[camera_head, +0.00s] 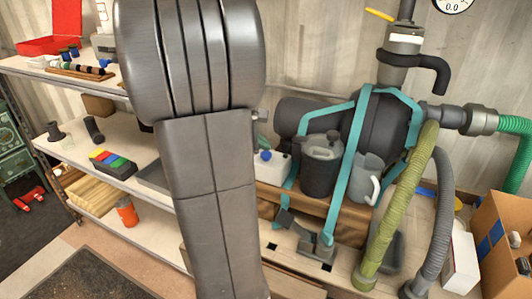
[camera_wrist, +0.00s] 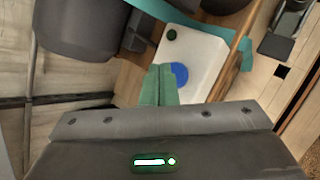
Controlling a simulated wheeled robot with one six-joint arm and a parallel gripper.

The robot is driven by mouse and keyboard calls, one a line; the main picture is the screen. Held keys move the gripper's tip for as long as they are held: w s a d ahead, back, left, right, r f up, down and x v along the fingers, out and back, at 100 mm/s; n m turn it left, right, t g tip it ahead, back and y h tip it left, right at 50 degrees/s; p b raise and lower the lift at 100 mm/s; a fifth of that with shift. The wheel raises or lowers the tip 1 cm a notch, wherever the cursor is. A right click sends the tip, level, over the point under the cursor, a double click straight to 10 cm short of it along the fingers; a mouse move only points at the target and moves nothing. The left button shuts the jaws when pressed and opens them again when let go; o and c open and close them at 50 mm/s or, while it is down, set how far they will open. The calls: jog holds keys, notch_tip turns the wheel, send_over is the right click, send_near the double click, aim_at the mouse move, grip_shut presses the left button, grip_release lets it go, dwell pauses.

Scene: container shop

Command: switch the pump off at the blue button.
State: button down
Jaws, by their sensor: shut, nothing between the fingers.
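The blue button (camera_wrist: 180,73) is a round disc on a white box (camera_wrist: 203,52), with a small dark green round spot (camera_wrist: 171,34) near the box's other end. My gripper (camera_wrist: 162,68) is shut and empty. Its green fingertips lie right beside the blue button in the wrist view and cover part of its left edge. Whether they touch it, I cannot tell. In the head view the blue button (camera_head: 265,155) and white box (camera_head: 272,172) show just right of my arm, which hides much of the area. The dark pump (camera_head: 380,125) stands behind in teal straps.
A grey jug (camera_head: 320,165) and a paler handled jug (camera_head: 366,180) stand close right of the box. Green and grey hoses (camera_head: 405,200) hang further right. Shelves (camera_head: 90,150) with small goods fill the left. A cardboard box (camera_head: 505,235) stands at lower right.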

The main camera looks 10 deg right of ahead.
aim_at(263, 155)
jog(key=shift+r+p, duration=2.3)
jog(key=shift+r, duration=0.65)
jog(key=shift+f, duration=0.15)
